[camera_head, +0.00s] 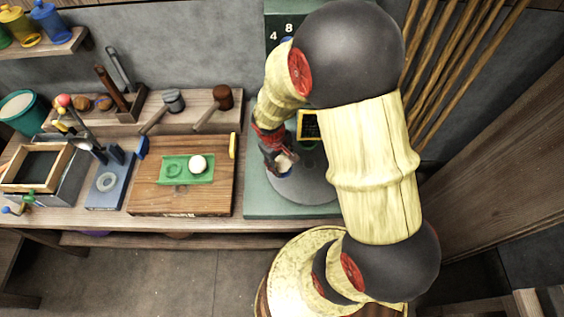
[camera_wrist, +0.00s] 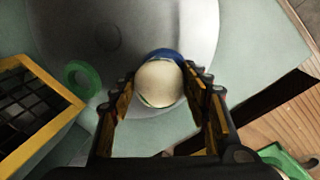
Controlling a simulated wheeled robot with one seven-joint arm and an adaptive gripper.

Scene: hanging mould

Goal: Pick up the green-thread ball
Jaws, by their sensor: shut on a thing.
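My gripper (camera_wrist: 161,92) is shut on a cream-white ball (camera_wrist: 158,84), with its fingers on both sides of it. A thin green line shows along the ball's lower edge, and something blue shows behind it. In the head view my gripper (camera_head: 280,160) is over the round grey plate, and the held ball (camera_head: 286,163) shows small at its tip. A second white ball (camera_head: 197,163) sits at the right end of the green tray (camera_head: 187,179) on the wooden board. I cannot make out a thread colour on that one.
The grey round plate (camera_wrist: 190,30) lies under my gripper, on a pale green base (camera_head: 256,196). A green ring (camera_wrist: 82,78) and a yellow-framed dark grid (camera_wrist: 62,122) are to the left in the wrist view. The wooden board (camera_head: 222,195) lies left of the base.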

